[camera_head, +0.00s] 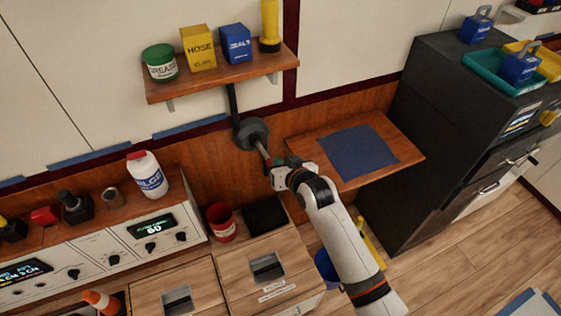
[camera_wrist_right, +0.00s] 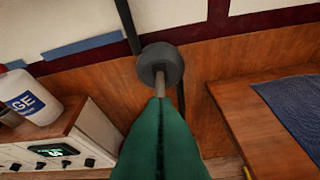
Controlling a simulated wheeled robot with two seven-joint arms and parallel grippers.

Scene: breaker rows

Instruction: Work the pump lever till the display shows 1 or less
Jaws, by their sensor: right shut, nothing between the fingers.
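The pump lever is a short metal rod (camera_head: 262,149) on a dark grey round hub (camera_head: 252,133) at the wall below the shelf. In the right wrist view the hub (camera_wrist_right: 161,62) is straight ahead, with the rod in front of the fingertips. My right gripper (camera_head: 270,164) is at the lever's free end. Its green fingers (camera_wrist_right: 160,102) are shut with nothing between them; whether they touch the rod I cannot tell. A display (camera_head: 152,227) on the white panel reads what looks like 60 or 80. My left gripper is not in view.
A shelf (camera_head: 222,70) with a green tin, yellow and blue boxes and a yellow cylinder is above the hub. A wooden side table (camera_head: 400,152) with a blue mat is to the right. A white bottle (camera_head: 147,174) and red cup (camera_head: 221,222) stand left.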

